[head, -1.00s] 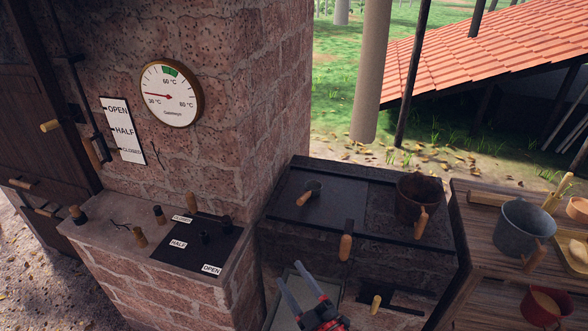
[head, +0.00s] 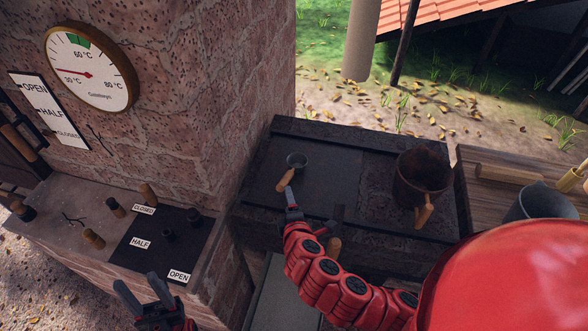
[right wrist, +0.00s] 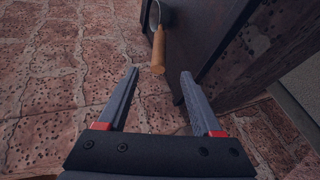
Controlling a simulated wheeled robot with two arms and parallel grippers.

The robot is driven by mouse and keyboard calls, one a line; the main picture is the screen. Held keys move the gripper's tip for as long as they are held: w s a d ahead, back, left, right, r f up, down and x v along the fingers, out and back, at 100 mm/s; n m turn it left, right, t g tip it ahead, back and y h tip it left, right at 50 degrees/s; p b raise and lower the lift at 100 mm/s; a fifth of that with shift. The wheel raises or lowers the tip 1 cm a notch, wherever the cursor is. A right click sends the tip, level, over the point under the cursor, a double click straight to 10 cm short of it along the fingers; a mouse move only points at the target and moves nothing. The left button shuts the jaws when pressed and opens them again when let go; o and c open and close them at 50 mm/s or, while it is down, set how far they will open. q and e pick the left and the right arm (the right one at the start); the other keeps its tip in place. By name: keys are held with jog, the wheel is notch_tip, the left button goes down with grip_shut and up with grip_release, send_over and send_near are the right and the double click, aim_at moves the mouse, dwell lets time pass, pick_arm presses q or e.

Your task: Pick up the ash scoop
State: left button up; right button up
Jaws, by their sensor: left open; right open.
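The small grey scoop (head: 297,160) with a wooden handle lies on the dark stove top, its handle toward me. My right gripper (head: 290,199) is at the front of the stove top, its fingertips close to the end of that handle. In the right wrist view, the open, empty fingers (right wrist: 158,85) are spread below a wooden handle (right wrist: 158,50) with a dark rounded part above it, which appears to be the scoop. I cannot tell whether they touch. My left gripper (head: 143,292) is open and empty in front of the brick ledge.
A brown bucket (head: 421,179) stands on the stove's right half. A wooden handle on a dark plate (head: 338,212) is at the stove's front edge. A brick wall (head: 210,90) rises left of the stove. A side table (head: 475,205) with a grey pot (head: 540,203) stands at right.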

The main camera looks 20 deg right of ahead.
aim_at(284, 182)
jog(key=p+x, duration=0.1)
jog(key=x, duration=0.6)
jog(key=shift+w+p, duration=0.3)
jog(key=shift+w, duration=0.1)
jog(key=shift+w+d+f, duration=0.1)
jog(key=shift+w+f, duration=0.2)
jog(key=shift+w, duration=0.15)
jog(key=shift+w+f+p, duration=0.15)
jog(key=shift+w+p, duration=0.4)
jog(key=shift+w, duration=0.1)
jog(key=p+x, duration=0.1)
jog(key=x, duration=0.2)
jog(key=shift+w+f, duration=0.35)
jog(key=shift+w, duration=0.05)
grip_shut()
